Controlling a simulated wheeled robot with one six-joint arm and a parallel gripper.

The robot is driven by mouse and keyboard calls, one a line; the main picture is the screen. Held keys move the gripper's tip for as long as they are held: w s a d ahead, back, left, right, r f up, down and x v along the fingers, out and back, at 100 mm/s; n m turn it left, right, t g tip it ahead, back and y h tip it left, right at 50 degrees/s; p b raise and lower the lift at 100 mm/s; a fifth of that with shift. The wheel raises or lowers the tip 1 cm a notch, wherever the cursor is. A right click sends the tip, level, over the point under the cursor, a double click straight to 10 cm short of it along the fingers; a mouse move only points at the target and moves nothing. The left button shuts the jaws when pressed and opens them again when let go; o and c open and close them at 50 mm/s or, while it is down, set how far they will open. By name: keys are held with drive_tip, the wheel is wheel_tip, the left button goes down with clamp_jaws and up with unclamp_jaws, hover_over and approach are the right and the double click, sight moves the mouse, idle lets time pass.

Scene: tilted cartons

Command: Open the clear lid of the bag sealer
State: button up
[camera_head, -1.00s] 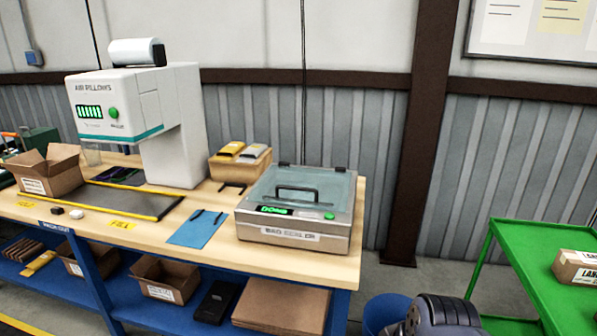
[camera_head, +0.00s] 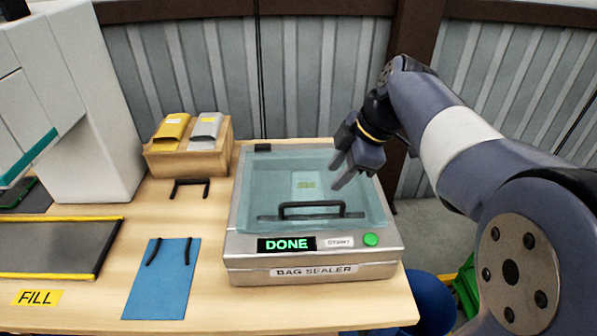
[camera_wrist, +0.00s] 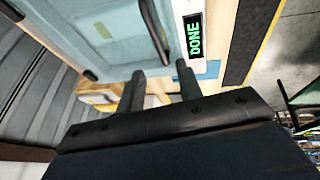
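The bag sealer (camera_head: 300,273) is a silver box on the bench, with a lit "DONE" display and a green button. Its clear lid (camera_head: 262,185) is down, with a dark bar handle (camera_head: 312,206) near the front edge. A pale packet with a yellow label shows through the lid. My gripper (camera_head: 336,172) is over the right part of the lid, to the right of and behind the handle, apart from it. In the wrist view the two fingers (camera_wrist: 160,88) are spread with nothing between them; the lid (camera_wrist: 110,30) and handle (camera_wrist: 155,30) lie beyond.
A cardboard bin (camera_head: 190,160) with yellow and grey pouches stands behind left. A loose black handle piece (camera_head: 191,187) and a blue sheet (camera_head: 162,280) lie left of the sealer. A white machine (camera_head: 85,110) stands far left. A blue bin (camera_head: 432,300) is right of the bench.

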sight(310, 203)
drive_tip(key=x, duration=1)
drive_tip(key=shift+w+a+f, duration=0.15)
drive_tip(key=shift+w+f, duration=0.1)
drive_tip(key=shift+f, duration=0.05)
drive_tip(key=shift+c, duration=0.2)
clamp_jaws()
